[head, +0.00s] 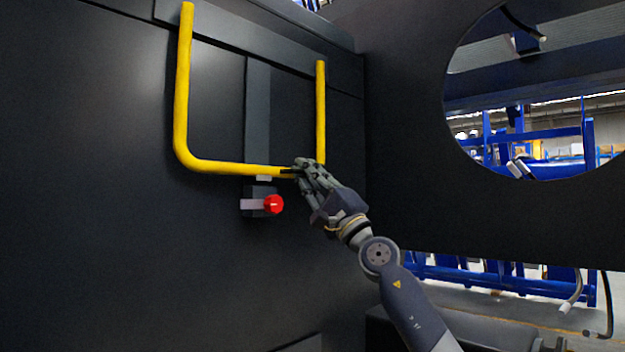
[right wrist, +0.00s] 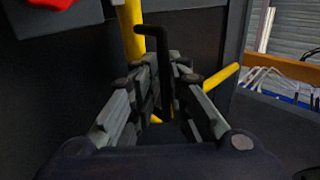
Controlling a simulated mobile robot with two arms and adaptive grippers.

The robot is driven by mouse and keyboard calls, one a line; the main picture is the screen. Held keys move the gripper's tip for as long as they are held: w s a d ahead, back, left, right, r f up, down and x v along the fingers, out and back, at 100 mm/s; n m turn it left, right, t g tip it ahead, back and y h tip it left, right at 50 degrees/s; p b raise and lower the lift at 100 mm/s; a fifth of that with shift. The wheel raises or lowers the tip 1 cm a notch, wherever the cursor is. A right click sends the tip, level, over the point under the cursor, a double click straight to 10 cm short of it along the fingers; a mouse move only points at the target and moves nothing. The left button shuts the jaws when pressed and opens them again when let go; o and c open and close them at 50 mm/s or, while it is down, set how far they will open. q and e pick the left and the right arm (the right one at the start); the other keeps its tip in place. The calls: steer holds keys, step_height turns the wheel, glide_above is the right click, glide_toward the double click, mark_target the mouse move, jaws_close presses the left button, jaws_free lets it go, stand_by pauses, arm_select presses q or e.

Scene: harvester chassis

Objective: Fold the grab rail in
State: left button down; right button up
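The yellow U-shaped grab rail (head: 181,95) hangs on the dark panel, its crossbar at the bottom. A red knob (head: 273,204) on a small latch block (head: 257,199) sits just below the crossbar. My right gripper (head: 300,168) is at the rail's lower right corner. In the right wrist view its fingers (right wrist: 165,75) are close together on a black bent rod (right wrist: 158,45). The rail (right wrist: 132,28) passes behind the fingers there, which hide its corner. I cannot tell whether they touch it. My left gripper is not in view.
A dark panel with a large round opening (head: 449,190) stands at the right, with blue racks (head: 545,135) beyond it. A grey vertical strip (head: 257,110) runs behind the rail. The panel left of the rail is bare.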

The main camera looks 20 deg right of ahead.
steer(key=shift+f+y, duration=0.1)
steer(key=shift+y, duration=0.2)
steer(key=v, duration=1.2)
